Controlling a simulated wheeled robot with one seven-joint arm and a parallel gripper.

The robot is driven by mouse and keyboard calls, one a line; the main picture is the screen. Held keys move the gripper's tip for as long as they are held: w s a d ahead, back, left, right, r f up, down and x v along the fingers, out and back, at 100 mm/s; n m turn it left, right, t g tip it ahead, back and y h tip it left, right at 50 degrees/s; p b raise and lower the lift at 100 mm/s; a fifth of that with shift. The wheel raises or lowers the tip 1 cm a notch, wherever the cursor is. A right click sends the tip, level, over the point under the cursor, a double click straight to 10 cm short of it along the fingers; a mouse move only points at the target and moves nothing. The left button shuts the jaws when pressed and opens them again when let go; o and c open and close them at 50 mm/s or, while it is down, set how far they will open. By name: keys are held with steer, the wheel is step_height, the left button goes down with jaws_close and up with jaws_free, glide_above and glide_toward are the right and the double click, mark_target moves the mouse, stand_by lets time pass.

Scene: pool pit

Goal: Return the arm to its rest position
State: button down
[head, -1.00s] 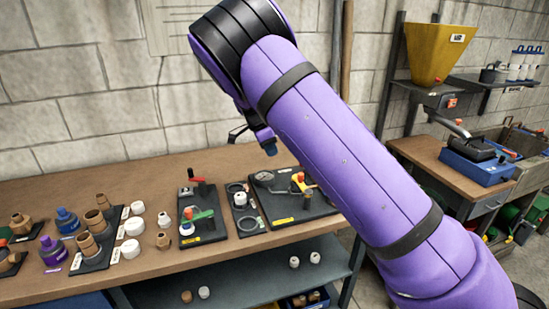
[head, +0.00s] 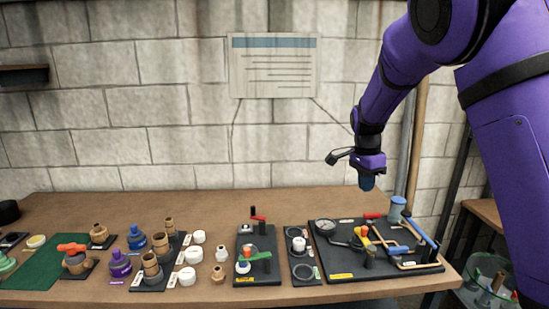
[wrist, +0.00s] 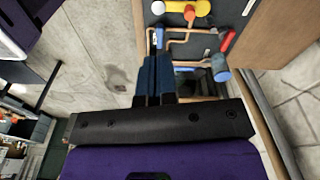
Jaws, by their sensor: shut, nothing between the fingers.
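My purple arm comes in from the right of the head view and bends down over the right part of the bench. My gripper (head: 367,183) hangs pointing down above the back right of the bench. Its blue fingers are together and hold nothing. In the wrist view the blue fingers (wrist: 154,80) sit side by side near the middle. Below the gripper is the black board (head: 342,267) with a gauge, copper pipes and coloured valve handles. The gripper is apart from it.
The wooden bench (head: 100,205) carries several fittings and caps at left. A small board (head: 258,274) with red and green handles stands mid-bench. A basket (head: 487,275) is at lower right. The block wall is close behind.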

steer(key=s+d+r+n+t+y, duration=0.15)
steer(key=s+r+n, duration=0.35)
steer(key=s, duration=0.5)
steer(key=s+d+r+n+t+y, duration=0.1)
steer(key=s+d+r+n, duration=0.2)
steer(key=s+r, duration=0.6)
steer(key=s+n+t+h, duration=0.1)
steer(key=s+n, duration=0.5)
steer(key=s, duration=1.2)
steer(key=shift+f+n+t, duration=0.3)
steer(key=shift+n+t, duration=0.1)
steer(key=shift+t, duration=0.45)
steer(key=shift+s, duration=0.1)
